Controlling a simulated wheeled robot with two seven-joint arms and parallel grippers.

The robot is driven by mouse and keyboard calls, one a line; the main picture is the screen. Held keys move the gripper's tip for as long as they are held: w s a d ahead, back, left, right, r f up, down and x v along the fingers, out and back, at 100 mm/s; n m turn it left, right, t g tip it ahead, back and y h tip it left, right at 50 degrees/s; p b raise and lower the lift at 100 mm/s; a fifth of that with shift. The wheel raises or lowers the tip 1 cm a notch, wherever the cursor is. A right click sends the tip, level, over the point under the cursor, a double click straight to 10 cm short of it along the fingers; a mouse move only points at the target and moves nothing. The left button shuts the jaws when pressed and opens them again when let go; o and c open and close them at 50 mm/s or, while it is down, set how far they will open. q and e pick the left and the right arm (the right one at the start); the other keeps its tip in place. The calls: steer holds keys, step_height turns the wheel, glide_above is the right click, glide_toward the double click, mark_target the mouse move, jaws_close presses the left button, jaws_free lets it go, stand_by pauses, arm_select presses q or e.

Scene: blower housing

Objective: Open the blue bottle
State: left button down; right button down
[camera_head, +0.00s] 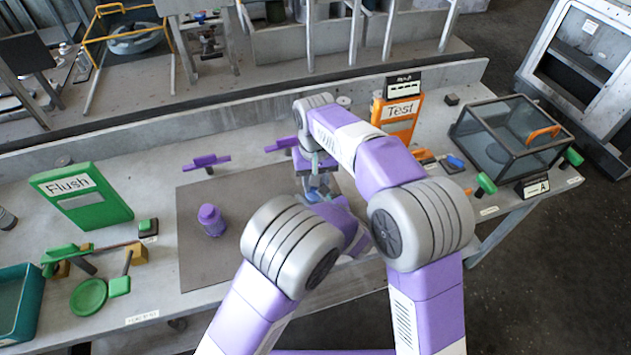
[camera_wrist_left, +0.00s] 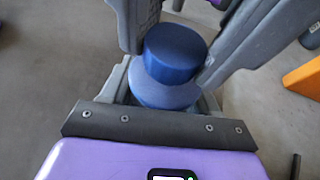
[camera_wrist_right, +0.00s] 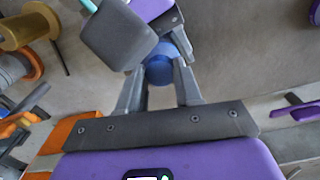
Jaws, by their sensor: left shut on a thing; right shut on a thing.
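The blue bottle (camera_head: 318,190) stands small between my two grippers in the head view, partly hidden by them. In the left wrist view its round blue cap (camera_wrist_left: 175,50) sits above a wider blue collar (camera_wrist_left: 168,92). My left gripper (camera_wrist_left: 165,95) is shut around the bottle below the cap. My right gripper (camera_head: 318,172) comes from above and is shut on the bottle at its upper part. In the right wrist view the blue bottle (camera_wrist_right: 160,68) shows between the fingers of my right gripper (camera_wrist_right: 160,80). Whether the cap is loose cannot be told.
A purple bottle (camera_head: 211,221) stands on the grey mat (camera_head: 190,262). A green Flush board (camera_head: 82,197) is at left, an orange Test board (camera_head: 397,118) behind. A glass box (camera_head: 512,142) stands at right. Purple holders (camera_head: 206,161) lie at the mat's back edge.

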steer(key=shift+r, duration=0.9)
steer(key=shift+r, duration=0.1)
steer(key=shift+r, duration=1.9)
arm_select(q)
steer(key=shift+c, duration=0.9)
jaws_free()
